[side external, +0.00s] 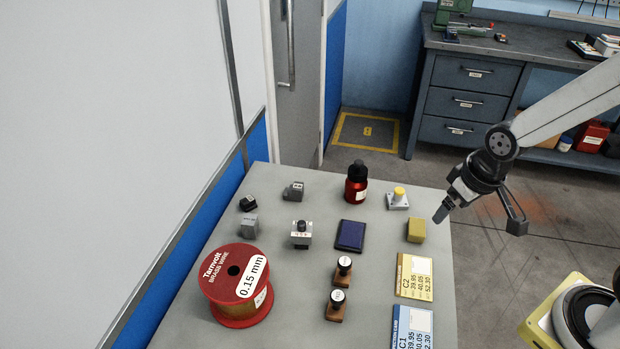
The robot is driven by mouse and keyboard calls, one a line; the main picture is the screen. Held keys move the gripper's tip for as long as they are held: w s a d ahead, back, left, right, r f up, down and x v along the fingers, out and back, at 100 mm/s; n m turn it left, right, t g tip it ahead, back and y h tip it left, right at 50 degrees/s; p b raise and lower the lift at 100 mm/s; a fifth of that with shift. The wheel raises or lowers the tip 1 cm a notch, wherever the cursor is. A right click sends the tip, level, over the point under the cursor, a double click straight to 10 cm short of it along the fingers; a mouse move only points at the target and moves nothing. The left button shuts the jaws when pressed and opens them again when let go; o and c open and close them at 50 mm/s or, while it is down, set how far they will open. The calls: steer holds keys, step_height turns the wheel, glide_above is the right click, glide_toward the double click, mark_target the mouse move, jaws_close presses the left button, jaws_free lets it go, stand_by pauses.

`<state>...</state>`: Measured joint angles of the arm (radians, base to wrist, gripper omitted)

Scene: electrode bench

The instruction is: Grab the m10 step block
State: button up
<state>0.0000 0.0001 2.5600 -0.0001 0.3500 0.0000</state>
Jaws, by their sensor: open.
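Small grey metal pieces stand at the left and middle of the grey bench top; their markings are too small to read. One grey block (293,190) at the back has a stepped outline and looks like a step block, but I cannot confirm that it is the m10 one. Another grey block (250,228) stands nearer at the left, with a small dark block (248,203) behind it. A grey piece with a dark knob (301,235) is in the middle. My gripper (440,215) is open and empty, above the bench's right edge, well right of these blocks.
A red wire spool (225,277), a red bottle (356,188), a dark blue pad (350,235), two wooden-handled stamps (342,271), a yellow block (416,230), a yellow-knobbed piece (398,198) and two cards (414,277) share the bench. Bare bench lies between them.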

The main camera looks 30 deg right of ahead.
steer(key=shift+a, duration=0.1)
steer(key=w+a+f+m+g+y, duration=0.2)
steer(key=w+a+f+m+y, duration=0.25)
steer(key=a+m, duration=0.4)
steer(key=m+t+y, duration=0.5)
steer(key=m+t, duration=0.1)
steer(key=m, duration=0.8)
glide_toward(293, 191)
steer(key=shift+h, duration=0.25)
steer(key=s+a, duration=0.3)
steer(key=s, duration=0.2)
steer(key=s+a+r, duration=0.1)
steer(key=s+a, duration=0.1)
steer(key=s, duration=0.1)
steer(key=shift+s+a, duration=0.25)
steer(key=shift+a, duration=0.05)
steer(key=w+f+m+t, duration=0.1)
steer(key=w+m, duration=0.1)
steer(key=w+d+f+m+t+h, duration=0.1)
steer(key=w+m+t, duration=0.1)
steer(key=w+d+f+m+t+h, duration=0.1)
steer(key=w+m, duration=0.1)
steer(key=shift+w+d+m+t, duration=0.1)
steer(key=shift+d+m+t, duration=0.1)
steer(key=shift+m+t, duration=0.2)
steer(key=shift+w+d+f+m+t+h, duration=0.4)
steer(key=shift+w+d+f+m+h, duration=0.15)
steer(key=shift+m, duration=0.2)
steer(key=shift+w, duration=0.1)
